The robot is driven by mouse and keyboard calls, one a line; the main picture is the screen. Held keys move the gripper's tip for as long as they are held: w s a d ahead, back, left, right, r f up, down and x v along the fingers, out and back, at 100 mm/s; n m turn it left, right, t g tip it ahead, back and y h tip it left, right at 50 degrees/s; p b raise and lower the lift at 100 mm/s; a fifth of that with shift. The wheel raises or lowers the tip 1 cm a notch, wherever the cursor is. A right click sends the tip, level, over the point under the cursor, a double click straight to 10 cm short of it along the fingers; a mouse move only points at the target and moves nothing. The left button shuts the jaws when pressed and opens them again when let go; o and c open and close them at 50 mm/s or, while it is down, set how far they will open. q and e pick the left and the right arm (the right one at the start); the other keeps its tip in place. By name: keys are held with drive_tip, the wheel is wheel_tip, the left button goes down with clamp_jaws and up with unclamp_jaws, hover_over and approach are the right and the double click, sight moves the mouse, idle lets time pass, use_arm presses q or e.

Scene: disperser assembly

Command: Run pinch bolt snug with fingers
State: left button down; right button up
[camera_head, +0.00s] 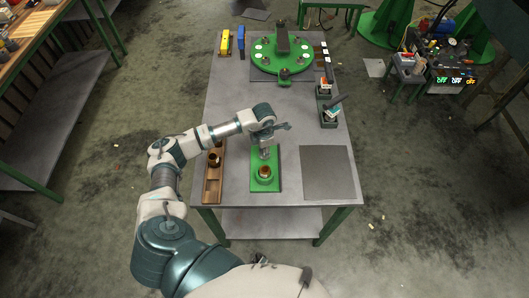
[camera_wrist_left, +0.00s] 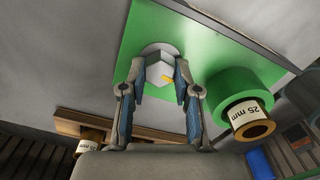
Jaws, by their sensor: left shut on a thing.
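The pinch bolt (camera_wrist_left: 160,68) shows in the left wrist view as a silver hex head with an orange mark. My left gripper (camera_wrist_left: 166,82) is shut on it, one finger on each side. In the head view my left gripper (camera_head: 265,150) is over the far part of the green plate (camera_head: 267,185); the bolt is too small to tell there. The green collar (camera_wrist_left: 246,92) stands on this plate beside the bolt, with a brass-coloured bush labelled 25 mm (camera_wrist_left: 255,120) in it. My right gripper is not in view.
A wooden tray (camera_head: 211,190) with a dark and brass part lies left of the plate. A grey mat (camera_head: 327,172) lies to the right. A round green fixture (camera_head: 283,52) and small green stands (camera_head: 330,117) are farther back. The table's middle is mostly clear.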

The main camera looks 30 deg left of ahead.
use_arm(q)
drive_tip(key=c, duration=0.8)
unclamp_jaws()
drive_tip(key=shift+a, duration=0.1)
drive_tip(key=shift+c, duration=0.2)
drive_tip(key=shift+r, duration=0.1)
wheel_tip(320, 180, up, 12)
drive_tip(key=shift+w+f, duration=0.1)
drive_tip(key=shift+f, duration=0.1)
